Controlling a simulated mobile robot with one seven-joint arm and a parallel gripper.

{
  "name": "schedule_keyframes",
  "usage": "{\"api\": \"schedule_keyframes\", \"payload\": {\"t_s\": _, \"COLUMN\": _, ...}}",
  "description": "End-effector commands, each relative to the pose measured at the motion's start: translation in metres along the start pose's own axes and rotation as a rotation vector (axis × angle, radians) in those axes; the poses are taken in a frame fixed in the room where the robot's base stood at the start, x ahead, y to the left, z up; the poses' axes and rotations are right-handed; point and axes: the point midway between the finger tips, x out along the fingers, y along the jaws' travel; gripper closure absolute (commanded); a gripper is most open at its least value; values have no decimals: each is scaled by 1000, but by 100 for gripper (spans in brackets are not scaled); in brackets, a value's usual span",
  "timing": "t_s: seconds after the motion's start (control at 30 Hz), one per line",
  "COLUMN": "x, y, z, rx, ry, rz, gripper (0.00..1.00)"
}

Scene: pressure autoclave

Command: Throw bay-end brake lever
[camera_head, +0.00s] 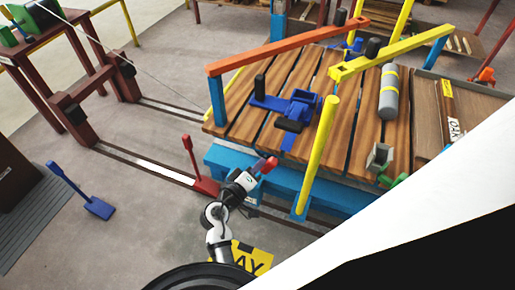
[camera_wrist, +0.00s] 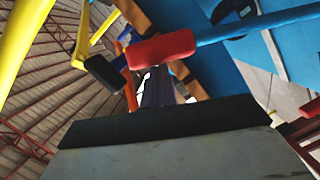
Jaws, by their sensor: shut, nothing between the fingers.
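My gripper (camera_head: 258,171) is shut and empty, at the near blue side beam of the wood-decked cart (camera_head: 237,159). A red handle (camera_head: 268,164) sits right at its fingertips. In the wrist view, this red handle (camera_wrist: 162,48) is on the end of a blue bar (camera_wrist: 255,24) and lies just beyond my gripper (camera_wrist: 158,85). I cannot tell whether they touch. A red upright lever (camera_head: 189,150) on a red base stands left of my gripper. A blue floor lever (camera_head: 62,176) stands farther left. No label shows which one is the bay-end brake lever.
The cart carries an orange rail (camera_head: 285,47), a yellow rail (camera_head: 390,51), a yellow post (camera_head: 318,152), a blue clamp (camera_head: 298,108) and a grey cylinder (camera_head: 389,92). A yellow floor sign (camera_head: 253,259) lies near my arm. Floor rails (camera_head: 150,164) run to the left. A white and black shape blocks the lower right.

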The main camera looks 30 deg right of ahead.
Motion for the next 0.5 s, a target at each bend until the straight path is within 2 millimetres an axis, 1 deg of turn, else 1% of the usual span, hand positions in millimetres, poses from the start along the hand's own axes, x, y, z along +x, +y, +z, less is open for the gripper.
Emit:
{"api": "schedule_keyframes", "payload": {"t_s": 0.03, "x": 3, "y": 8, "z": 10, "rx": -5, "ry": -33, "rz": 12, "gripper": 100}}
{"api": "schedule_keyframes", "payload": {"t_s": 0.07, "x": 2, "y": 13, "z": 7, "rx": -6, "ry": -32, "rz": 13, "gripper": 100}}
{"api": "schedule_keyframes", "payload": {"t_s": 0.17, "x": 0, "y": 32, "z": -4, "rx": -1, "ry": -27, "rz": 17, "gripper": 100}}
{"api": "schedule_keyframes", "payload": {"t_s": 0.5, "x": -12, "y": 106, "z": -51, "rx": 6, "ry": -6, "rz": 13, "gripper": 100}}
